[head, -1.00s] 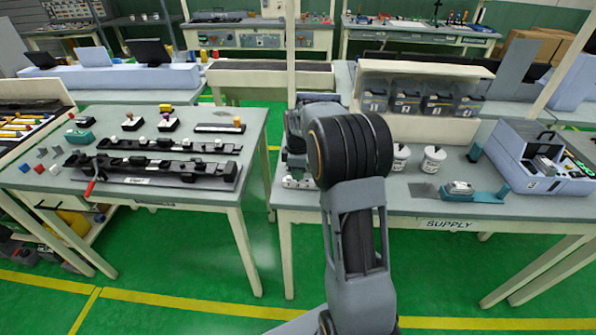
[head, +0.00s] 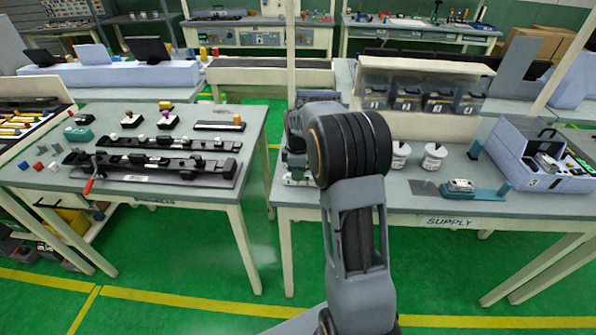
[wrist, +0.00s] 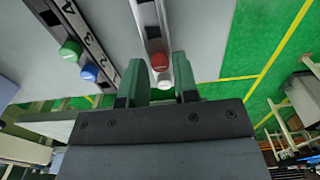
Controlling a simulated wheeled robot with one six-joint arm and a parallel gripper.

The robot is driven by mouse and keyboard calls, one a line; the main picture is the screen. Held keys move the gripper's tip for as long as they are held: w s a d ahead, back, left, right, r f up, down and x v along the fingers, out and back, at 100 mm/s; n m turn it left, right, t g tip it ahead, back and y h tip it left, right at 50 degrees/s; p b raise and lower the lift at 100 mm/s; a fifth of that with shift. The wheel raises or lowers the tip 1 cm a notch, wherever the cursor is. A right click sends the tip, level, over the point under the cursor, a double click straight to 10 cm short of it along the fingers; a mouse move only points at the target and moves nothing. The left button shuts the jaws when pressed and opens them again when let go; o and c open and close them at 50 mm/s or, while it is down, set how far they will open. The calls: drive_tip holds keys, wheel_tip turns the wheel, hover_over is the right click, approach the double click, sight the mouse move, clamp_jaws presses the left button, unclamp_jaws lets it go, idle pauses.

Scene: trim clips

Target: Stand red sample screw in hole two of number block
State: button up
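The red sample screw (wrist: 159,60) shows its round red head in the wrist view. It sits on a narrow pale rail, just beyond a white-headed piece (wrist: 163,79). My gripper (wrist: 160,82) has its two green fingers apart, one on each side of the rail's near end. Nothing is clearly held between them. The number block (wrist: 74,20), dark with white numerals, lies to the left in the wrist view. A green head (wrist: 70,49) and a blue head (wrist: 88,73) show beside its numerals. In the head view my arm hides the gripper and the screw.
The supply table (head: 400,205) carries two white tubs (head: 434,157), a teal fixture (head: 475,190) and a grey-blue case (head: 540,160). Numbered bins (head: 407,97) stand behind. A left table (head: 215,190) holds black rails, with a floor gap between the tables.

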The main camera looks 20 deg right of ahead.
drive_tip(key=o, duration=0.3)
wheel_tip(320, 180, up, 14)
idle(0.7)
drive_tip(key=shift+f, duration=0.1)
